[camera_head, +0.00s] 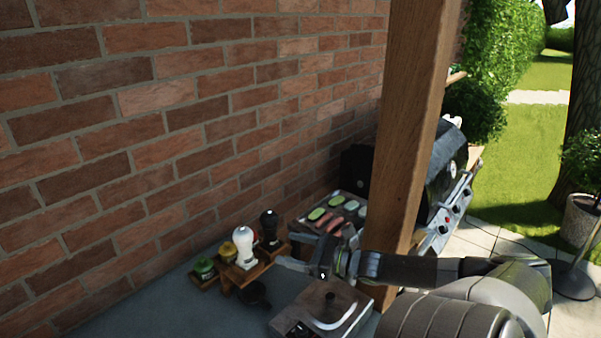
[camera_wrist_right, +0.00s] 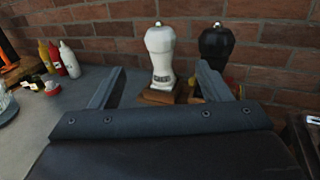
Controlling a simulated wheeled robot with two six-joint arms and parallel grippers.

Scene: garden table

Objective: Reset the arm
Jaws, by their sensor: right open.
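My right gripper (camera_head: 300,252) reaches in from the right in the head view, above the table's right part. In the right wrist view its two fingers (camera_wrist_right: 158,88) stand wide apart with nothing between them touching. A white mill (camera_wrist_right: 161,55) stands on a small wooden stand beyond the fingers, and a black mill (camera_wrist_right: 215,45) stands to its right. In the head view the white mill (camera_head: 243,246) and the black mill (camera_head: 269,228) are left of the gripper, apart from it. My left gripper is in neither view.
A wooden post (camera_head: 408,130) rises close behind my right arm. A tray of food (camera_head: 334,212) and a grill (camera_head: 445,175) lie beyond. A lidded appliance (camera_head: 318,308) sits below the gripper. Bottles (camera_wrist_right: 69,60) stand by the brick wall (camera_head: 180,110). Bare tabletop (camera_head: 140,310) is at the left.

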